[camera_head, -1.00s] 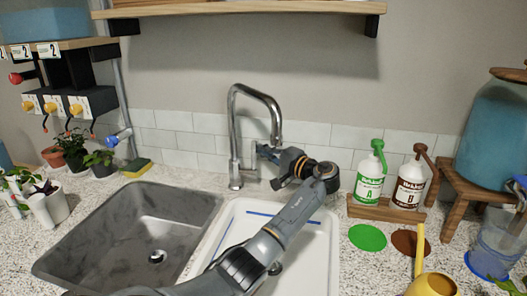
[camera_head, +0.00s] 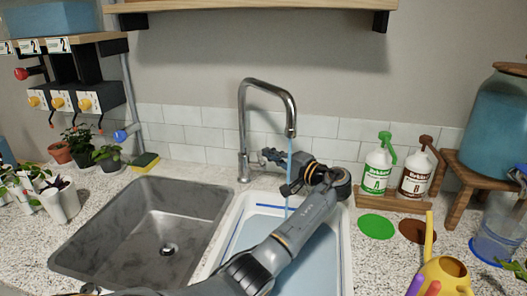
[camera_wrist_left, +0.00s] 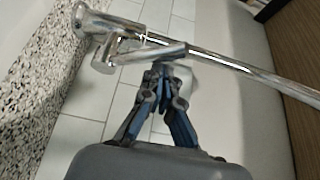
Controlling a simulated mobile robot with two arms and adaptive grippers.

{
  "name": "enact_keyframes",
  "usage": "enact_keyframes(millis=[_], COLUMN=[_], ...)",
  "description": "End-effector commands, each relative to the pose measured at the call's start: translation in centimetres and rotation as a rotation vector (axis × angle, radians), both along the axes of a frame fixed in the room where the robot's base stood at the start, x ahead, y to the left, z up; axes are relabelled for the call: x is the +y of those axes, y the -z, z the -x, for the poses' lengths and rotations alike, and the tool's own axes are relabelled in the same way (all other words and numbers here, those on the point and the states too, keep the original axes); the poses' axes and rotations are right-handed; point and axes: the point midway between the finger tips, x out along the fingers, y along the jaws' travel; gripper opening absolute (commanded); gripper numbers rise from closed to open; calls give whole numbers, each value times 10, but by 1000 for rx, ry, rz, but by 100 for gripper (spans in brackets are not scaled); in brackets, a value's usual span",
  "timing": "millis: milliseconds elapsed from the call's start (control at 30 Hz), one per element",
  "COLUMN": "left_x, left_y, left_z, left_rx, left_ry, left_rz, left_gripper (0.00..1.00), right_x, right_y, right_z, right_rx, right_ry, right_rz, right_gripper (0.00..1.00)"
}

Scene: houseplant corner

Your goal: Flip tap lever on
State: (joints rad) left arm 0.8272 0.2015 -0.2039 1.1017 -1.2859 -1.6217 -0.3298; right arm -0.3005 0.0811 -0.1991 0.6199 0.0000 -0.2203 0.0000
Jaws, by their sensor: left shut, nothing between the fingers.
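The chrome tap (camera_head: 243,128) stands behind the two sinks, its spout bent over the white basin. A thin blue stream of water (camera_head: 288,165) falls from the spout. The tap lever (camera_wrist_left: 150,53) shows in the left wrist view as a short chrome bar beside the tap body. My left gripper (camera_head: 266,156) is shut and empty, just right of the tap's lower body in the head view. In the left wrist view my fingertips (camera_wrist_left: 161,74) are at the lever; I cannot tell whether they touch it. My right gripper is out of view.
The white basin (camera_head: 228,222) has a pale blue surface inside; my left arm crosses it. The grey sink (camera_head: 110,235) at left is empty. Bottles A (camera_head: 376,172) and B (camera_head: 416,176) stand right on a wooden stand. A yellow watering can (camera_head: 445,272) is at front right.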

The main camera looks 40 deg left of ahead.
Motion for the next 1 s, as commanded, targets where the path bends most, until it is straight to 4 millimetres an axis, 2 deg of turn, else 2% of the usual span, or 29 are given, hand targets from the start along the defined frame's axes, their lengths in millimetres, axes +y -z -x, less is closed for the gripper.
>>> enact_keyframes(millis=[167, 567, 1000], left_x=[-3, -6, -71], left_y=[7, 11, 5], left_z=[4, 4, 1], left_rx=[9, 13, 6], left_ry=[-16, -16, -4], left_rz=[10, 12, 4], left_gripper=[0, 0, 0], right_x=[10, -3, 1], right_y=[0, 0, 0], right_z=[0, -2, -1], right_rx=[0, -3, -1], right_ry=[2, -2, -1], right_rz=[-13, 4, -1], right_gripper=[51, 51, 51])
